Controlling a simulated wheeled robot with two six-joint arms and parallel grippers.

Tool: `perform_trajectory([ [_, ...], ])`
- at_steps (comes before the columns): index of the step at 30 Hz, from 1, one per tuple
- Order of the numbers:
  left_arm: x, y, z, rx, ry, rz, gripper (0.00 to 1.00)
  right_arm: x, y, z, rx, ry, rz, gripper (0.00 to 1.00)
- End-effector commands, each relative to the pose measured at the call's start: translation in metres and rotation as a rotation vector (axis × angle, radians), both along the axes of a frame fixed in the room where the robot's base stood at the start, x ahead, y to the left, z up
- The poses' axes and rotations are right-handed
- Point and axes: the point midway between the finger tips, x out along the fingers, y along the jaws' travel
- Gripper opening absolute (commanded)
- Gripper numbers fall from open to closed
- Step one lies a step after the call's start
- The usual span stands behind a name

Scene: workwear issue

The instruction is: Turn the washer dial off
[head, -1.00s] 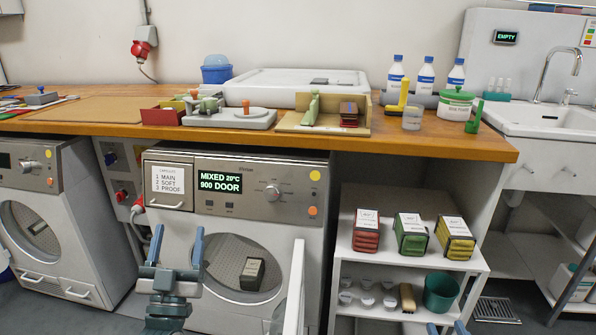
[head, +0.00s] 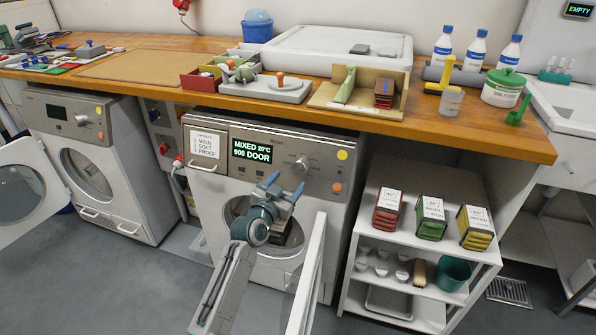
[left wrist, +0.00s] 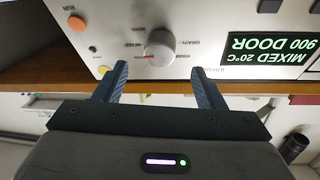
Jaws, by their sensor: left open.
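The washer (head: 330,194) stands under the wooden counter with its glass door (head: 308,275) swung open. Its round silver dial (head: 301,164) is on the panel, right of the display (head: 252,151), which reads MIXED 20°C 900 DOOR. My left gripper (head: 281,185) is just below and left of the dial in the head view. In the left wrist view the dial (left wrist: 160,47) lies ahead, between the two blue fingertips (left wrist: 157,72) and a little beyond them. The fingers are open and do not appear to touch it. The right gripper is not in view.
An orange button (head: 337,187) and a yellow dot (head: 342,155) are right of the dial. A white shelf (head: 393,255) with red, green and yellow packs stands at right. A second machine (head: 97,160) with its door open is at left.

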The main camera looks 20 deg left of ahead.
Motion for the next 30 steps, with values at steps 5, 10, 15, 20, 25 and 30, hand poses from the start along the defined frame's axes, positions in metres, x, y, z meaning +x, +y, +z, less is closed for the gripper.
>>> perform_trajectory([
  [5,0.034,-0.006,0.001,-0.001,-0.002,0.0,0.64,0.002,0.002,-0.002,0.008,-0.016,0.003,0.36],
  [10,0.053,-0.008,0.0,-0.001,-0.001,0.0,0.64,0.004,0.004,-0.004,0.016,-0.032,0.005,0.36],
  [15,0.06,-0.009,0.0,0.0,-0.001,0.001,0.64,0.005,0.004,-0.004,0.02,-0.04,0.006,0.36],
  [20,0.06,-0.009,0.0,0.0,-0.001,0.001,0.64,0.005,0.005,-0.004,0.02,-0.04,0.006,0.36],
  [25,0.06,-0.009,0.0,0.0,-0.001,0.0,0.44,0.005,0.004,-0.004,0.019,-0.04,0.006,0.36],
  [30,0.06,-0.009,0.0,-0.001,-0.001,0.0,0.19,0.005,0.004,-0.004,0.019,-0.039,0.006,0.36],
])
